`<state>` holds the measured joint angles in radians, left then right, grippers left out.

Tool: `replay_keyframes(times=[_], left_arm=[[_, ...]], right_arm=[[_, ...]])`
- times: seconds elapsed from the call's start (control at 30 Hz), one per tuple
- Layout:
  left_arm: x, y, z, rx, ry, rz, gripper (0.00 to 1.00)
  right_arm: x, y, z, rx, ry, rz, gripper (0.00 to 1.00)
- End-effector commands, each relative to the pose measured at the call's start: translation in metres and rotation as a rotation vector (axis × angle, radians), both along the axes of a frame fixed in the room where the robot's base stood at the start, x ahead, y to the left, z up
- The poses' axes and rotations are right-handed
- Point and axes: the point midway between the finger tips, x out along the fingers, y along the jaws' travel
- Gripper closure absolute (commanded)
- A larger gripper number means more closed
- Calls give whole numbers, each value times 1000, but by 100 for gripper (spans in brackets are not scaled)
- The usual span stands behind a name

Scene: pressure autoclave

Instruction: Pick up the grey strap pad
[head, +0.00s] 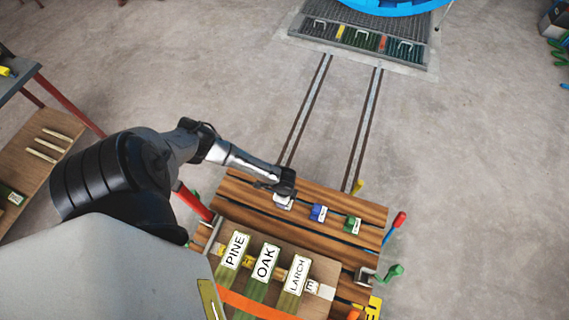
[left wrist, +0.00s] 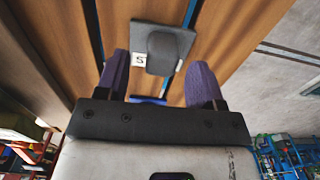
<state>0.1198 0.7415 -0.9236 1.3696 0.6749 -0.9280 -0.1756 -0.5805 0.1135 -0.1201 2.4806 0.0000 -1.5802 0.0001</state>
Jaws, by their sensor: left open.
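The grey strap pad (left wrist: 163,50) is a flat dark grey plate with a raised rounded grip and a white tag marked "S". It lies on a wooden slatted surface, and in the head view only its pale tagged side (head: 283,203) shows below my gripper. My left gripper (head: 281,188) is over the far left part of the slatted surface. In the left wrist view its two purple fingers (left wrist: 160,80) are apart, with the pad's grip centred between and just ahead of the fingertips. No contact shows. My right gripper is not in view.
A blue pad (head: 319,213) and a green pad (head: 352,225) stand to the right on the wooden slats (head: 300,239). Nearer are boards labelled PINE, OAK and LARCH (head: 297,275) under an orange strap. Red and green handles (head: 393,271) stick out at the right edge.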

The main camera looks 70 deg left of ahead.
Motion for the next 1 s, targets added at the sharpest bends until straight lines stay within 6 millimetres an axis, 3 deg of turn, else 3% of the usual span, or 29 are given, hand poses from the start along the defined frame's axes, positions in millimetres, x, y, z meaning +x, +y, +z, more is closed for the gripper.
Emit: replay_keyframes(times=[0.17, 0.47, 1.0], left_arm=[[1, 0, -15, 0, 0, 0, 38], [1, 0, -17, -1, -1, -1, 39], [0, 0, -17, 0, 0, 0, 91]], right_arm=[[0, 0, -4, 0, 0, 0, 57], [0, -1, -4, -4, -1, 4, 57], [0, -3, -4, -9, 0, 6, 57]])
